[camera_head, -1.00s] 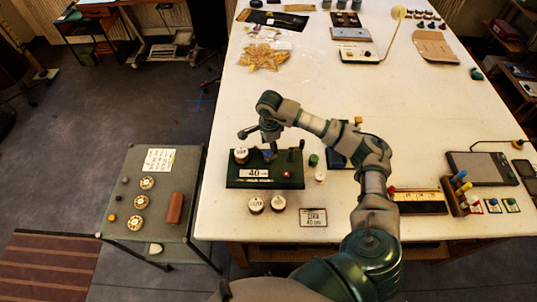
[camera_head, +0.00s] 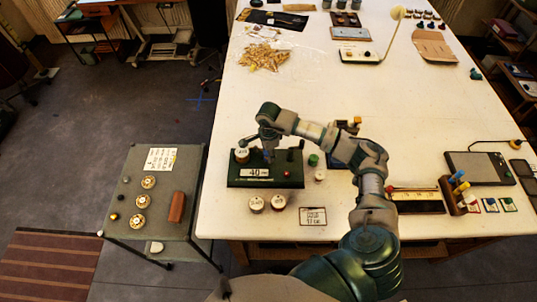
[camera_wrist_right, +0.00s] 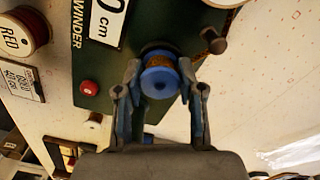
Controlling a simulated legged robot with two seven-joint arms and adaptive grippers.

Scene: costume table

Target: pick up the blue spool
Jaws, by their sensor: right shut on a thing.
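The blue spool (camera_wrist_right: 160,80) shows in the right wrist view, at the green winder board (camera_wrist_right: 122,80) with its "cm" label. My right gripper (camera_wrist_right: 160,92) has its two fingers on either side of the spool and is shut on it. In the head view my right gripper (camera_head: 267,146) is over the winder (camera_head: 238,182), and the spool is mostly hidden by it. I cannot tell whether the spool still touches the winder. My left gripper is not in view.
Two labelled spools (camera_head: 256,203) and a small card (camera_head: 313,217) lie in front of the winder. A green spool (camera_head: 313,160) stands to its right. A side table (camera_head: 160,215) is at the left.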

